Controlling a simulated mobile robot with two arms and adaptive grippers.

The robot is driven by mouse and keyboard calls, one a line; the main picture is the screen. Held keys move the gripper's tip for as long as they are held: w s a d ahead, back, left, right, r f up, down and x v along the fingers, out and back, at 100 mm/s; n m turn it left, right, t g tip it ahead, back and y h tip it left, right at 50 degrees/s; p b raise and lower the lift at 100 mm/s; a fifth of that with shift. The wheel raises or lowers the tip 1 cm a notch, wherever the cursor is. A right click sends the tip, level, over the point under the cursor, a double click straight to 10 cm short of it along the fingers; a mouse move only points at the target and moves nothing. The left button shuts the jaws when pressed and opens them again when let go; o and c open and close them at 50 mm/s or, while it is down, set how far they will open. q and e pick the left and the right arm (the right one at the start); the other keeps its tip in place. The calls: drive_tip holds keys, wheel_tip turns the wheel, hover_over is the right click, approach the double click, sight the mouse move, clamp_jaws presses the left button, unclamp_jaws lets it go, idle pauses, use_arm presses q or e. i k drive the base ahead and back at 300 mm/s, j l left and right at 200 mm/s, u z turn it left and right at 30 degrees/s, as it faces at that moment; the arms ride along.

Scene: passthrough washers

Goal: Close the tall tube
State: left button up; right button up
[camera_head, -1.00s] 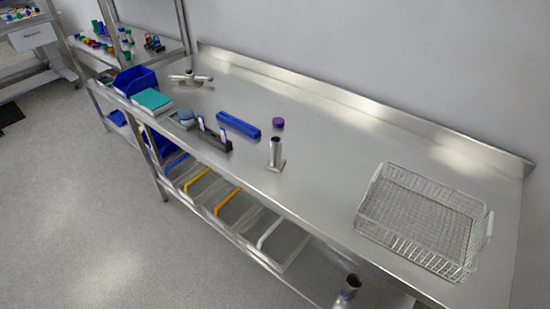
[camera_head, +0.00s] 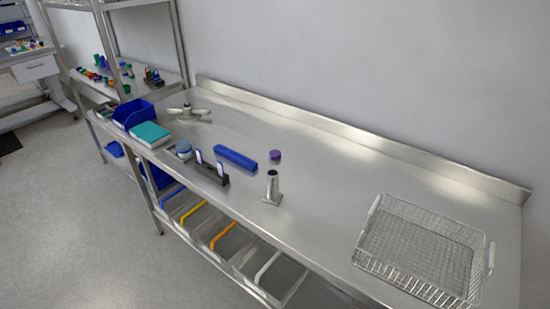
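A tall grey metal tube (camera_head: 272,187) stands upright on the steel bench near its front edge. Its top end looks dark, with no purple cap on it. A small purple cap (camera_head: 275,155) lies on the bench just behind the tube, apart from it. Neither of my grippers shows in the head view.
A blue bar (camera_head: 235,158) and a dark rack (camera_head: 209,173) lie left of the tube. A teal box (camera_head: 150,133) and blue bin (camera_head: 133,113) stand farther left. A wire basket (camera_head: 371,259) sits at right. The bench between tube and basket is clear. Trays hang below.

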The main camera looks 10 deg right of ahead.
sight(273, 197)
drive_tip(key=i+j+z, duration=0.1)
drive_tip(key=i+j, duration=0.95)
